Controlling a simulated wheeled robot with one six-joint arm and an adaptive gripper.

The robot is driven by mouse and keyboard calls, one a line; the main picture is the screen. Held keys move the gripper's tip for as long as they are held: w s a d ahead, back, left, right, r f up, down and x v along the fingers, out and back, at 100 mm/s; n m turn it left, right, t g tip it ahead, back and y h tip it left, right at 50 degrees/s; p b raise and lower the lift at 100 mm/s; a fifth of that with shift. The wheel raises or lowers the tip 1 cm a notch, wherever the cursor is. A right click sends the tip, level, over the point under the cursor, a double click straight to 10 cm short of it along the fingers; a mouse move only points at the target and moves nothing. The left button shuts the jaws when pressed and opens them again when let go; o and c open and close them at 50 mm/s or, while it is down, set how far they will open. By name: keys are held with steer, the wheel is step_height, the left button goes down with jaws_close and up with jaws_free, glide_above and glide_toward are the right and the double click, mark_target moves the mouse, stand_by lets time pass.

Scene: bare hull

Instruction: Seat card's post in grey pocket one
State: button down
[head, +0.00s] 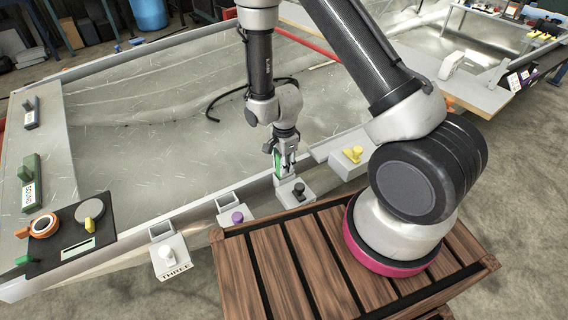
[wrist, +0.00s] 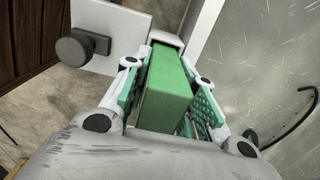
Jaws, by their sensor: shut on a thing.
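My gripper (head: 284,162) points down over the row of pale pockets along the front rim of the hull. It is shut on a green block (wrist: 168,92), which stands long and narrow between the pads in the wrist view. The block's far end meets a pale rim (wrist: 166,38); I cannot tell whether it is inside or only above it. Any card face on the block is hidden.
Other pockets have a purple knob (head: 236,218), a white knob marked THREE (head: 172,262) and a yellow knob (head: 352,154). A green block marked SOUND (head: 31,183) and a black panel (head: 72,235) lie on the left ledge. A dark hose (head: 214,105) lies inside the hull.

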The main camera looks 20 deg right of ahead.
steer(key=c, duration=1.2)
jaws_free()
steer(key=shift+f, duration=0.1)
steer(key=shift+o, duration=0.2)
step_height(320, 180, up, 13)
steer(key=shift+f, duration=0.2)
steer(key=s+d+r+n+t, duration=0.1)
steer(key=s+d+r+n, duration=0.2)
steer(key=r, duration=0.6)
steer(key=d+r+n+t, duration=0.1)
steer(key=d+r+n, duration=0.35)
steer(key=r, duration=0.45)
steer(key=s+d+r+n+t, duration=0.1)
steer(key=s+d+r+n, duration=0.2)
steer(key=s+r, duration=0.3)
steer(key=s+d+r+n+t, duration=0.1)
steer(key=s+d+r+n, duration=0.3)
steer(key=s, duration=0.6)
steer(key=shift+d+r+n, duration=0.2)
steer(key=shift+r+n, duration=0.35)
steer(key=shift+r, duration=0.75)
